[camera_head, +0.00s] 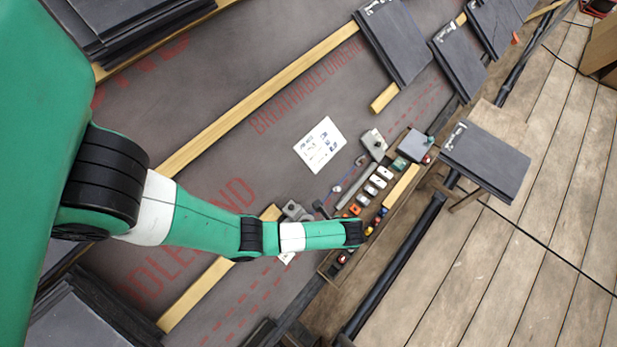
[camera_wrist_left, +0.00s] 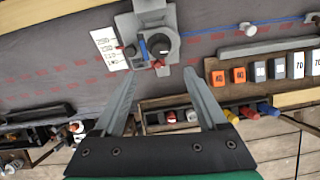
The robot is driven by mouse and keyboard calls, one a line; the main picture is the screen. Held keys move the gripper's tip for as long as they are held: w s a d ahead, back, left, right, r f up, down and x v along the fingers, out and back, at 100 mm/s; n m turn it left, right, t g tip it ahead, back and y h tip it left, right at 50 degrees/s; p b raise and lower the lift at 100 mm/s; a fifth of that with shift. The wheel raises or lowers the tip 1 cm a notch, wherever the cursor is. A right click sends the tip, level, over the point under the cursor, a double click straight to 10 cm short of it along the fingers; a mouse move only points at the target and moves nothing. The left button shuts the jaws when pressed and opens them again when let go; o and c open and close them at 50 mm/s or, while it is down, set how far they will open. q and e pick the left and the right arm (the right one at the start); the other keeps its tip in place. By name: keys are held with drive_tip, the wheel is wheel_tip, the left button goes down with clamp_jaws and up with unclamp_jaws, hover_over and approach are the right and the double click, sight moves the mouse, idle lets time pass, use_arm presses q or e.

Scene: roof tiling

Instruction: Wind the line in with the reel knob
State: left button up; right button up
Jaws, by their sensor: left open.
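The reel (camera_wrist_left: 158,44) is in the left wrist view, a dark round drum on a grey bracket, with a strip of blue beside it. In the head view a grey fitting (camera_head: 293,210) sits just above my left forearm. The arm's end hides the fingers there. My right gripper is not seen.
A long wooden tray (camera_wrist_left: 276,91) holds numbered orange and white blocks and coloured items right of the gripper. A printed sheet (camera_head: 320,145) lies on the membrane. Slates (camera_head: 484,160) and a plank deck (camera_head: 530,240) are at the right.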

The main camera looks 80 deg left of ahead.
use_arm(q)
drive_tip(key=b+x, duration=0.5)
drive_tip(key=x, duration=0.6)
drive_tip(key=shift+s+f, duration=0.1)
drive_tip(key=shift+f, duration=0.15)
clamp_jaws()
